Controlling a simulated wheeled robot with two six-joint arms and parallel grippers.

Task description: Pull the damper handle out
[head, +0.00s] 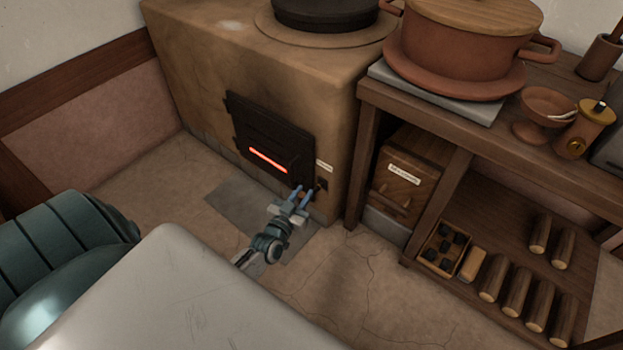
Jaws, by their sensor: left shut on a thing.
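The damper handle (321,184) is a small dark piece low on the right of the clay stove's front, below a small pale label (324,165). My left gripper (304,193) reaches up to it from below, its two blue fingers pointing at the stove. The fingers are shut on the handle and partly hide it. How far the handle stands out is too small to tell. My right gripper is not in view.
The stove (210,85) has a dark firebox door (268,132) with a glowing red slot, left of the handle. A wooden shelf unit (366,150) stands close on the right, holding a labelled wooden box (405,180) and several logs (517,285). A grey floor plate (225,200) lies before the stove.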

